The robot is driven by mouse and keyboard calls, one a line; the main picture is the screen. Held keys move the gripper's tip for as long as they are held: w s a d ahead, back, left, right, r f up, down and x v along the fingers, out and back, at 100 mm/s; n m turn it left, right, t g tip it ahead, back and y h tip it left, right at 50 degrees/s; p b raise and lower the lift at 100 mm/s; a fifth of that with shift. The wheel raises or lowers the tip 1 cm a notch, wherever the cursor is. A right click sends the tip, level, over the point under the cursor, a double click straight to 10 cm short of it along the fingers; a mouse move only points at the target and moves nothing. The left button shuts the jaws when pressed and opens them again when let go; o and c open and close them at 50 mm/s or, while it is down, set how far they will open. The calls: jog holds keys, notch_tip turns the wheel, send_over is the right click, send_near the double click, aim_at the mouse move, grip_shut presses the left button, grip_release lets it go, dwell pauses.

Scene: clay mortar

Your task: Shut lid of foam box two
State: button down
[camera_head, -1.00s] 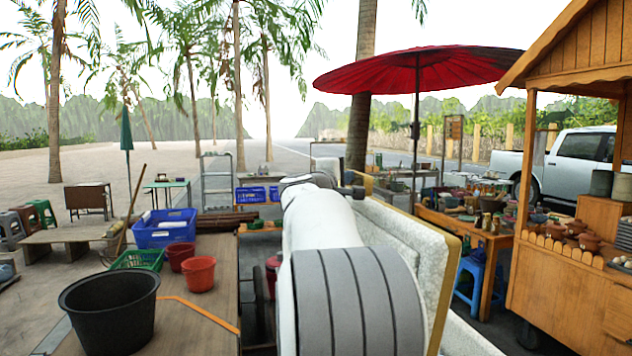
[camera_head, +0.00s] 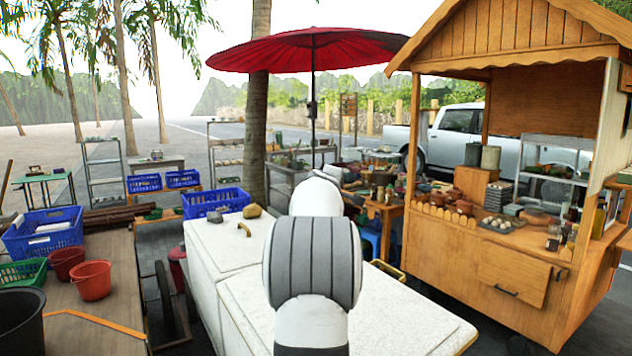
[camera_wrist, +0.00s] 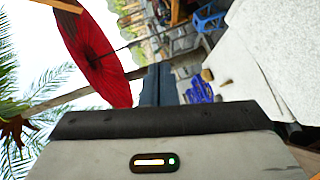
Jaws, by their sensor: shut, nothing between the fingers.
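Two white speckled foam box lids show in the head view, side by side. The left lid (camera_head: 212,252) lies flat, with a small metal handle on it. The right lid (camera_head: 405,318) also lies flat on its box, partly hidden behind my arm. No label shows which is box two. A gold handle (camera_head: 388,270) shows at the right lid's far edge. In the wrist view, a white lid surface (camera_wrist: 290,45) fills the upper right. My gripper (camera_wrist: 158,72) is shut and empty, apart from the lids; my arm hides it in the head view.
A wooden cart (camera_head: 520,270) stands close on the right. A wooden table with red buckets (camera_head: 92,281) is at left. A red umbrella (camera_head: 310,48) stands behind.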

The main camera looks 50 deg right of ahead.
jog(key=shift+s+d+f, duration=0.25)
jog(key=shift+d+f, duration=0.15)
jog(key=shift+d, duration=0.3)
jog(key=shift+r, duration=0.1)
jog(key=s+a+r+p, duration=0.4)
jog(key=s+r+p, duration=0.25)
jog(key=r, duration=0.45)
jog(key=w+a+f+m+y+b, duration=0.15)
jog(key=a+f, duration=0.35)
jog(key=a, duration=0.5)
jog(key=w+a+f+y+b, duration=0.1)
jog(key=w+a+f+y, duration=0.3)
jog(key=a, duration=0.6)
jog(key=s+a+f+m+y+b, duration=0.1)
jog(key=a+f+b, duration=0.1)
jog(key=a+f, duration=0.6)
jog(key=s+a+f+g+y+b, duration=0.1)
jog(key=s+a+f+y, duration=0.1)
jog(key=s+a+f, duration=0.4)
jog(key=s+a+f+g+y+b, duration=0.1)
jog(key=s+a+f, duration=0.5)
jog(key=a, duration=0.8)
jog(key=s+a+f+g+y+b, duration=0.1)
jog(key=s+a+f+y, duration=0.3)
jog(key=a, duration=0.6)
notch_tip(320, 180, down, 2)
jog(key=shift+s+a+f+m+g+b, duration=0.1)
jog(key=shift+s+a+m+g+b, duration=0.3)
jog(key=shift+s, duration=0.6)
